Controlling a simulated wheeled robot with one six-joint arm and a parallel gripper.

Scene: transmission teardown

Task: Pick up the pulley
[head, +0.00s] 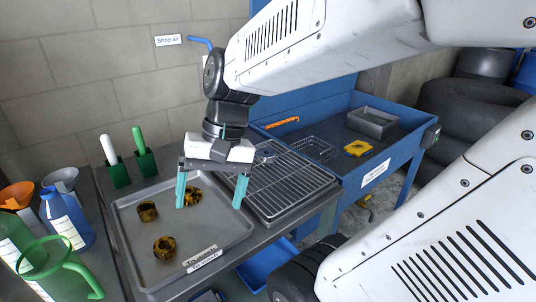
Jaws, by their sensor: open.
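Three small brown-gold metal parts lie apart in the grey metal tray (215,237). One is a short round part (147,211) at the left. One is a toothed-looking part (193,197) at the back, close to my gripper. One is a rounded part (164,248) nearer the front. I cannot tell for sure which of them is the pulley. My gripper (211,198) points down over the tray with its two teal fingers wide apart and nothing between them that I can see held. The left finger partly overlaps the back part in the picture.
A wire rack tray (285,185) stands right of the tray, beside a blue wash basin (388,165) holding a wire basket, a grey pan (372,122) and a yellow piece. Bottles, a green jug (62,272) and funnels crowd the left. Two brush holders (145,162) stand behind.

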